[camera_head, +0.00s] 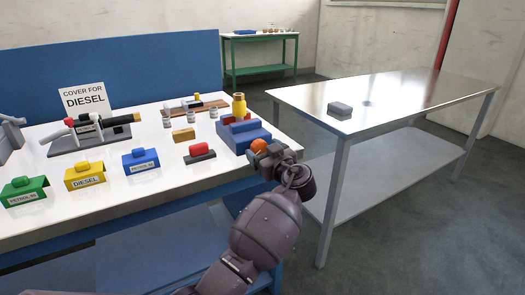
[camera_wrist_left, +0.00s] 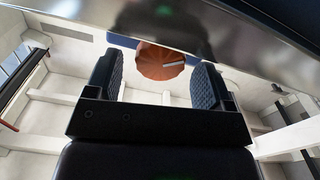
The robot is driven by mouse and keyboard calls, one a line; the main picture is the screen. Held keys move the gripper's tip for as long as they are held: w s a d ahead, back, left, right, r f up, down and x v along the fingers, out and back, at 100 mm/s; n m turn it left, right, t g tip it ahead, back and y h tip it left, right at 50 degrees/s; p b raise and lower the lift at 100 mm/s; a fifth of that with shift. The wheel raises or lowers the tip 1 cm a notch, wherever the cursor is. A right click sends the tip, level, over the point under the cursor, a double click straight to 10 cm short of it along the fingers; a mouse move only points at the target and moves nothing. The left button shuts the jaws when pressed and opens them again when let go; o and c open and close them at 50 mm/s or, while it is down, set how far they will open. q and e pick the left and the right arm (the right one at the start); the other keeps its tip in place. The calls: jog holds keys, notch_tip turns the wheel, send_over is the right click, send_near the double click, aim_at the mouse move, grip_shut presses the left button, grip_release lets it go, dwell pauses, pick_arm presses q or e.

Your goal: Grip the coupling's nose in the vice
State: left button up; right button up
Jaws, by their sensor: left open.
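The blue vice (camera_head: 243,137) sits at the right end of the white bench top. A yellow brass coupling (camera_head: 239,106) stands upright at the vice; its lower end is hidden, so I cannot tell how the jaws meet it. An orange round knob (camera_head: 258,145) is on the vice's near right side. My left gripper (camera_head: 267,153) is at this knob. In the left wrist view the knob (camera_wrist_left: 162,62) with a pale mark shows between the two open fingers (camera_wrist_left: 155,80), with a gap at its left. My right gripper is not in view.
Coloured covers, including a yellow one (camera_head: 85,176) and a blue one (camera_head: 141,160), stand along the bench's front. A nozzle on a grey stand (camera_head: 90,140) is behind them. A steel table (camera_head: 390,95) at right carries a grey block (camera_head: 340,110) and is mostly clear.

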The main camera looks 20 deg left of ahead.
pick_arm(q)
jog(key=shift+w+a, duration=0.35)
jog(key=shift+a, duration=0.05)
jog(key=c, duration=0.9)
jog(key=shift+m, duration=1.5)
jog(key=o, duration=0.9)
jog(key=p+v, duration=0.1)
jog(key=v, duration=1)
